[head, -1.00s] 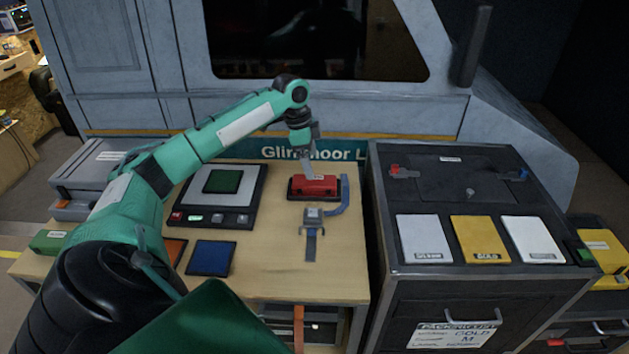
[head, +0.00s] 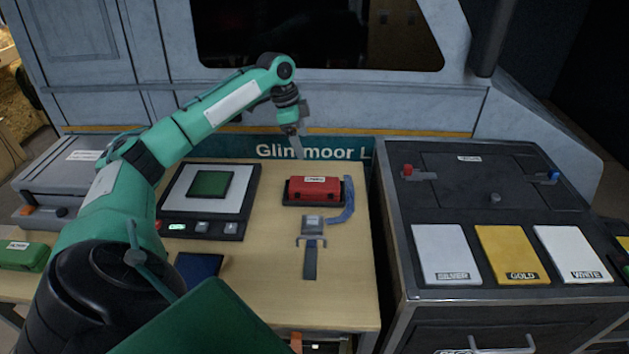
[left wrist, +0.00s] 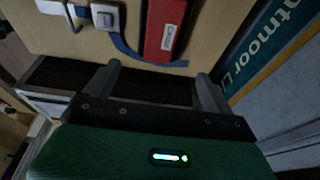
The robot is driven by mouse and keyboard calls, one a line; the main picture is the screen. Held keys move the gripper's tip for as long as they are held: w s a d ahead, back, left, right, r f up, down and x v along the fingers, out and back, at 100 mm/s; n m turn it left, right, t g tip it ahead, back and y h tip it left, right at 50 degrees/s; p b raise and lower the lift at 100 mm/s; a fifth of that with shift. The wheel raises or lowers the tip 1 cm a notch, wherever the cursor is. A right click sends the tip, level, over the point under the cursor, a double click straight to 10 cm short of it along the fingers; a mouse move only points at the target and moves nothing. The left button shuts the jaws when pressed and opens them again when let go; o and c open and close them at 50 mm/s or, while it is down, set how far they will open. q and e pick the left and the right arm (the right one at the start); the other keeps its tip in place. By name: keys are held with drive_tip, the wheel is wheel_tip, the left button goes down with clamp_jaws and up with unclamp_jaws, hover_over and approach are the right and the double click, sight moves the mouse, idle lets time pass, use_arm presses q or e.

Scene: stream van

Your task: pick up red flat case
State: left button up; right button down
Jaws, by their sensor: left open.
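The red flat case (head: 315,188) sits in a dark holder on the wooden table, with a small white label on its top. It also shows in the left wrist view (left wrist: 163,30), near the top centre. My left gripper (head: 299,148) is above and behind the case in the head view, apart from it. In the left wrist view its two fingers (left wrist: 157,82) are spread with nothing between them, and the case lies beyond their tips. My right gripper is not in view.
A grey device with a blue strap (head: 312,225) lies just in front of the case. A scale-like pad with a green square (head: 243,203) stands to the left. A dark cabinet with silver, gold and white cards (head: 445,255) stands to the right. A van wall rises behind.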

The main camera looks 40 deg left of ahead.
use_arm(q)
wheel_tip(320, 180, down, 2)
drive_tip(key=b, duration=0.1)
approach(313, 182)
drive_tip(key=x, duration=0.5)
drive_tip(key=shift+d, duration=0.25)
drive_tip(key=x, duration=0.4)
drive_tip(key=shift+a+f, duration=0.1)
drive_tip(key=shift+f, duration=0.3)
drive_tip(key=shift+c, duration=1.4)
drive_tip(key=c, duration=1)
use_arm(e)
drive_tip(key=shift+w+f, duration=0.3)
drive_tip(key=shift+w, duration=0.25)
